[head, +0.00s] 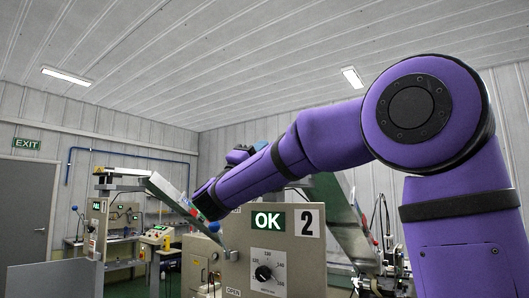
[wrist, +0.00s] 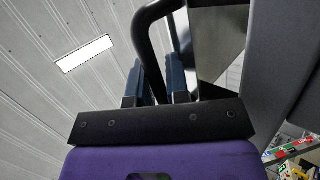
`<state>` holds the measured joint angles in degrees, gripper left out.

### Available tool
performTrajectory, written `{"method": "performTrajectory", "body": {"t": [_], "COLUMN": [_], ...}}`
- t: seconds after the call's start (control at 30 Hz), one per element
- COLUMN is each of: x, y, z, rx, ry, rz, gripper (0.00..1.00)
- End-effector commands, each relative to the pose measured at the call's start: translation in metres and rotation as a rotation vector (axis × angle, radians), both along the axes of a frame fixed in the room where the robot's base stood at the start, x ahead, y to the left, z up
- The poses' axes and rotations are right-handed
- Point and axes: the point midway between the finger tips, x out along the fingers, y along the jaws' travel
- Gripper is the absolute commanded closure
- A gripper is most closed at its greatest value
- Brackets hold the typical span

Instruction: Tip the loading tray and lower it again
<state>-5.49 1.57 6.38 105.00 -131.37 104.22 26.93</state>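The loading tray (head: 163,189) appears to be the long grey metal piece in the head view, steeply tilted with its right end low. In the wrist view, a grey panel (wrist: 219,45) rises at the upper right. A black curved handle (wrist: 146,32) runs down beside it. My gripper (wrist: 155,86) has its two dark blue fingers on either side of this handle, with no clear gap, so it looks shut on it. In the head view my purple arm reaches left to the tray and mostly hides the gripper and handle.
A beige machine cabinet (head: 297,253) with a lit OK sign (head: 268,221), a number 2 plate and a dial stands below my forearm. A grey slanted panel (head: 343,212) rises behind the arm. Coloured packs (wrist: 290,148) show at the wrist view's lower right. A door (head: 27,205) is far left.

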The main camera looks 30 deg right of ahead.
Motion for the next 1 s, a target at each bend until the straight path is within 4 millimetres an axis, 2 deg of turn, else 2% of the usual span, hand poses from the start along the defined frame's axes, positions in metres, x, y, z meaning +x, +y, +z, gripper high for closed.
{"method": "performTrajectory", "body": {"t": [0.03, 0.17, 0.2, 0.23, 1.0], "x": [0.008, 0.008, 0.007, 0.007, 0.001], "y": [0.011, 0.013, 0.013, 0.013, 0.016], "z": [-0.063, -0.071, -0.073, -0.075, -0.115], "rx": [0.009, 0.008, 0.008, 0.009, 0.006], "ry": [0.133, 0.135, 0.135, 0.135, 0.128], "rz": [0.01, 0.009, 0.008, 0.007, 0.001], "gripper": [0.77, 0.77, 0.72, 0.77, 0.77]}}
